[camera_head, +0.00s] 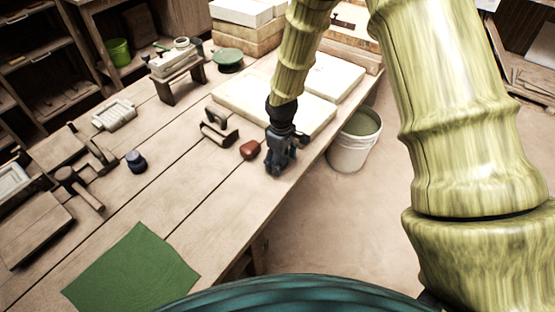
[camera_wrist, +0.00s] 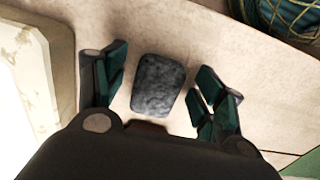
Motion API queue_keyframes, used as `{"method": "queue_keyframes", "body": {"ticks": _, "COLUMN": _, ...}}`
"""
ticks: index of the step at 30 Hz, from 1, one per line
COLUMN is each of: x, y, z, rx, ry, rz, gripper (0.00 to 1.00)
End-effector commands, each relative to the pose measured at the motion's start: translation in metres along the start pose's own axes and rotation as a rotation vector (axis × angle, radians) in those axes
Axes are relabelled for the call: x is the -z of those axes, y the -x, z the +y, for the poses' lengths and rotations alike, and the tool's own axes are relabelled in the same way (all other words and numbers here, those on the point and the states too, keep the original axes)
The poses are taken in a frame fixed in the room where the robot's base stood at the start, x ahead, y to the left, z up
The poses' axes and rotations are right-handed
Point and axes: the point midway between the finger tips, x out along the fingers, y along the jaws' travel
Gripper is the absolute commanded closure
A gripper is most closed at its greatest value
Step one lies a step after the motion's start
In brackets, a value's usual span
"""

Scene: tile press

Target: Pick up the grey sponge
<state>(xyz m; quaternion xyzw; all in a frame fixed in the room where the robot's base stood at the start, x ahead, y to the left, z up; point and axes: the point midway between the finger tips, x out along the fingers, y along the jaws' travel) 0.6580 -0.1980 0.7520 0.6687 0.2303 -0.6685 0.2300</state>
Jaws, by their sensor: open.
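The grey sponge (camera_wrist: 158,84) lies on the wooden bench top. In the wrist view it is a dark, speckled block with rounded corners. My gripper (camera_wrist: 161,66) is open, with one finger on each side of the sponge and a visible gap on both sides. In the head view my gripper (camera_head: 279,160) is low over the bench near its right edge, pointing down. I cannot make out the sponge there; the gripper seems to cover it.
A small red object (camera_head: 250,149) lies just left of my gripper. Pale slabs (camera_head: 297,108) lie behind it. A dark-handled tool (camera_head: 218,131) is further left. A white bucket (camera_head: 352,146) stands beyond the bench edge. A green cloth (camera_head: 132,270) lies at the front.

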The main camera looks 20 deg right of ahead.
Motion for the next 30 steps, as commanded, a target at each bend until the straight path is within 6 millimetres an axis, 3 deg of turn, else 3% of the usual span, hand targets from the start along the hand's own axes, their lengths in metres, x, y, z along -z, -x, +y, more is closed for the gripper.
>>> {"method": "queue_keyframes", "body": {"ticks": 7, "x": 0.000, "y": -0.001, "z": 0.000, "rx": 0.000, "ry": 0.000, "rz": 0.001, "gripper": 0.30}}
{"method": "queue_keyframes", "body": {"ticks": 14, "x": 0.000, "y": -0.001, "z": 0.000, "rx": 0.000, "ry": 0.000, "rz": 0.001, "gripper": 0.70}}
{"method": "queue_keyframes", "body": {"ticks": 15, "x": 0.000, "y": -0.001, "z": 0.000, "rx": 0.000, "ry": 0.000, "rz": 0.000, "gripper": 0.72}}
{"method": "queue_keyframes", "body": {"ticks": 30, "x": 0.001, "y": 0.009, "z": 0.000, "rx": -0.001, "ry": -0.001, "rz": 0.003, "gripper": 0.75}}
